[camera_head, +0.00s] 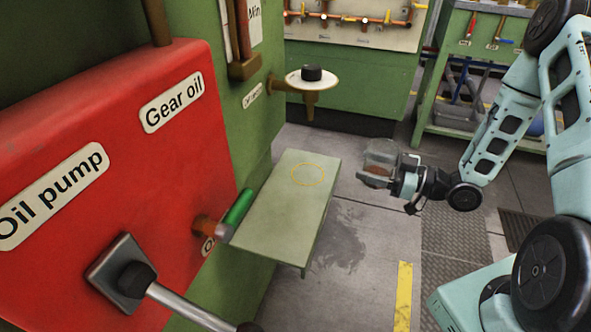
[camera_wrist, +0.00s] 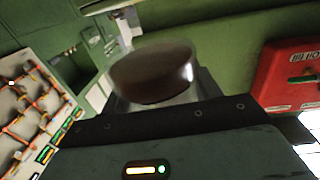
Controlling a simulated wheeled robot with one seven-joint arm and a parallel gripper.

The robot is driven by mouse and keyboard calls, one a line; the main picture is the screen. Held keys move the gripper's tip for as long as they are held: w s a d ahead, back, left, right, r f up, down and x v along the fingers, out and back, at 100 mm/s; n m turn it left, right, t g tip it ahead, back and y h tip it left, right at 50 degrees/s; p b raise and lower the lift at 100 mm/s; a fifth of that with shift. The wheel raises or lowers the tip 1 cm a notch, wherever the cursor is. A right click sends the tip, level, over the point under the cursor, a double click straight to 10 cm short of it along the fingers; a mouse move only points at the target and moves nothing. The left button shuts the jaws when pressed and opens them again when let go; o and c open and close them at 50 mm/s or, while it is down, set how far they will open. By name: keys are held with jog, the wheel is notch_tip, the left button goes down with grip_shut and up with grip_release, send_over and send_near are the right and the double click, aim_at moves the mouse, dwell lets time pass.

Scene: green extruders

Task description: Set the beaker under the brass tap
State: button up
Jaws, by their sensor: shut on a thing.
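A clear beaker (camera_head: 383,153) is in my gripper (camera_head: 380,172), to the right of the small green table and above floor level. The beaker also shows in the wrist view (camera_wrist: 152,75), where its round end looks dark. My gripper is shut on it. The brass tap (camera_head: 311,104) sticks out from the green machine, with a white disc and black knob on top. A yellow ring (camera_head: 307,174) is marked on the green table (camera_head: 283,205), below the tap. The ring is empty. The beaker is apart from both table and tap.
A red panel (camera_head: 110,150) with oil labels stands at the left. A green-handled lever (camera_head: 238,210) juts over the table's left edge. A grey-handled lever (camera_head: 185,305) is in front. A green rack (camera_head: 475,80) stands at the back right. Floor between table and arm is clear.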

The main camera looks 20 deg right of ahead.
jog(key=b+x, duration=0.1)
jog(key=x, duration=1.6)
jog(key=shift+s, duration=0.1)
jog(key=shift+a+f+b, duration=0.15)
jog(key=shift+f+b, duration=0.05)
jog(key=shift+f, duration=0.65)
jog(key=shift+a+f+b, duration=0.15)
jog(key=shift+f, duration=0.7)
jog(key=shift+f, duration=0.1)
jog(key=shift+f, duration=0.15)
jog(key=o, duration=1)
jog(key=shift+w, duration=0.25)
jog(key=shift+o, duration=0.2)
jog(key=shift+r, duration=0.25)
jog(key=v, duration=1.2)
jog(key=shift+p, duration=0.45)
